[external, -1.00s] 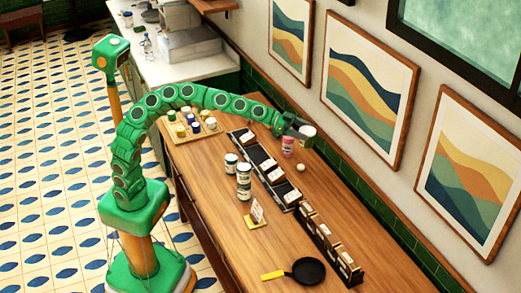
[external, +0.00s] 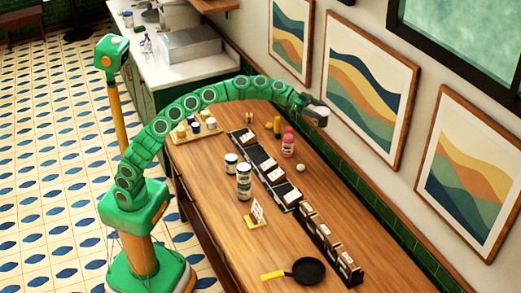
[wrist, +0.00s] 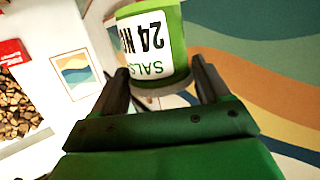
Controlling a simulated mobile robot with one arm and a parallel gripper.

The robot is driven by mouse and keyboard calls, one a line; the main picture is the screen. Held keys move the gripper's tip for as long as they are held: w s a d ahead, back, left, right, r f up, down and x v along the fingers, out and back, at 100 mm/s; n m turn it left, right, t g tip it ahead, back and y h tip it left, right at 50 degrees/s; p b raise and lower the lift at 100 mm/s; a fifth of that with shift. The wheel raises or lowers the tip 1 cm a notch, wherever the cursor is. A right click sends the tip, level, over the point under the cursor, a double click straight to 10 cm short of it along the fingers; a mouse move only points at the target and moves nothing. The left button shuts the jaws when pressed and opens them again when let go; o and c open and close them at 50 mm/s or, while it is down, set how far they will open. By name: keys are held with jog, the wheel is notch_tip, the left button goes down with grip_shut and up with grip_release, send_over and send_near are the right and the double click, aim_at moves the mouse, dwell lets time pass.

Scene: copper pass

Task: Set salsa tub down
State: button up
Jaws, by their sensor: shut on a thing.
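The salsa tub (wrist: 152,45) is green with a white label reading "SALS" and "24" in the wrist view. It sits between the two dark fingers of my gripper (wrist: 160,88), which is shut on it. In the external view my gripper (external: 316,113) is raised at the far right of the arm's reach, over the wall side of the wooden counter (external: 215,215). The tub cannot be made out there; the gripper seems to hide it.
A pink bottle (external: 288,142) and a white ball (external: 300,168) stand below the gripper. A dark divided rack (external: 262,160) runs along the counter. Framed pictures (external: 371,82) hang close behind.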

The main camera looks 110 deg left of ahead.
aim_at(319, 107)
jog(key=shift+a+r+m+h, duration=0.4)
jog(key=shift+a+r+h, duration=0.2)
jog(key=shift+a, duration=0.2)
jog(key=shift+a+r+m+g+h, duration=0.3)
jog(key=shift+r+m+h, duration=0.1)
jog(key=shift+r+h, duration=0.1)
jog(key=shift+s+r+m+h, duration=0.35)
jog(key=shift+r+m+h, duration=0.15)
jog(key=shift+m+h, duration=0.15)
jog(key=shift+s+r+g+h, duration=0.15)
jog(key=shift+g+h, duration=0.1)
jog(key=shift+g, duration=0.15)
jog(key=shift+d, duration=0.1)
jog(key=shift+s+d+r+m+h, duration=0.1)
jog(key=shift+s+r+m+h, duration=0.15)
jog(key=shift+m+h, duration=0.15)
jog(key=shift+s+d, duration=0.1)
notch_tip(319, 107, down, 42)
jog(key=shift+r, duration=0.1)
